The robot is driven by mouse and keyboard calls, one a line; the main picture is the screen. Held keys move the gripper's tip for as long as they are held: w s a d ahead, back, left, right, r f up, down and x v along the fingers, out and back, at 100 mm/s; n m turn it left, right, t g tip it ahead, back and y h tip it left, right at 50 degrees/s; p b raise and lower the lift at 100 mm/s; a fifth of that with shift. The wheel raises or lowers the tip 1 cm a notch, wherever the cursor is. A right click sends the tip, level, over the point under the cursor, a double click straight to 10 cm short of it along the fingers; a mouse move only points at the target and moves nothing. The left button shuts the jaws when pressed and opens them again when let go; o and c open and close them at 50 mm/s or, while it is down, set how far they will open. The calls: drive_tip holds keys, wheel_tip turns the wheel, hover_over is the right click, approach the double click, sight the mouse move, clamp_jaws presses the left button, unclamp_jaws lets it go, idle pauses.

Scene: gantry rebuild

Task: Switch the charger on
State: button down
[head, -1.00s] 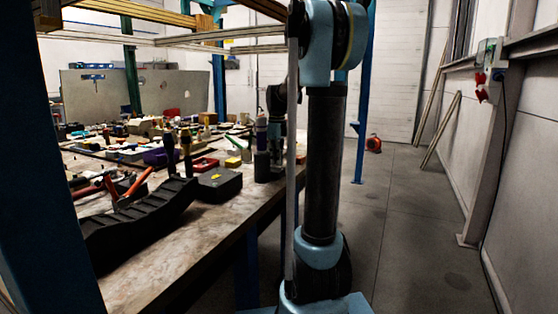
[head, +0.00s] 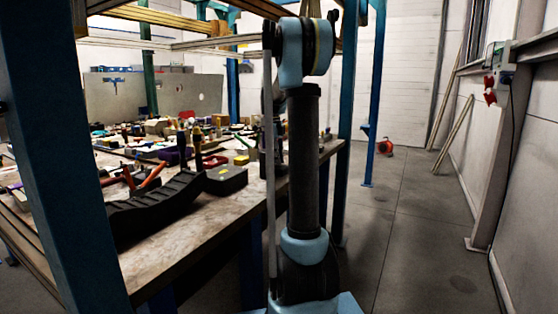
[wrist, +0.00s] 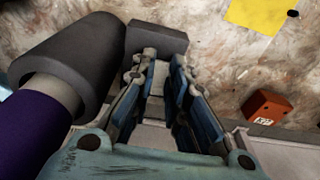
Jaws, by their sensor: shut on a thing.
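In the wrist view my gripper (wrist: 162,62) points down over the stained tabletop, its fingers closed in toward each other. A dark grey block (wrist: 157,37) sits at the fingertips, and the gripper is shut on it. I cannot tell whether this block is the charger or part of it. In the head view a dark box (head: 226,181) with a small yellow mark lies near the bench edge; I cannot tell if it is the charger. No switch can be made out. My arm hides the gripper in the head view.
Beside my fingers is a large dark cylinder (wrist: 70,62) with a purple body. A yellow sheet (wrist: 258,12) and a reddish-brown block (wrist: 268,107) lie on the table. The bench (head: 190,240) holds a black ribbed piece (head: 158,205) and many tools.

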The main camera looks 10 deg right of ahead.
drive_tip(key=shift+d+f, duration=0.4)
drive_tip(key=shift+d, duration=0.3)
drive_tip(key=shift+w+a+r, duration=0.25)
drive_tip(key=shift+w+a, duration=0.3)
drive_tip(key=shift+a, duration=0.05)
drive_tip(key=shift+r, duration=0.1)
wheel_tip(320, 180, up, 14)
drive_tip(key=a, duration=0.1)
drive_tip(key=shift+w+a+f, duration=0.15)
drive_tip(key=shift+w+f, duration=0.05)
drive_tip(key=shift+w, duration=0.2)
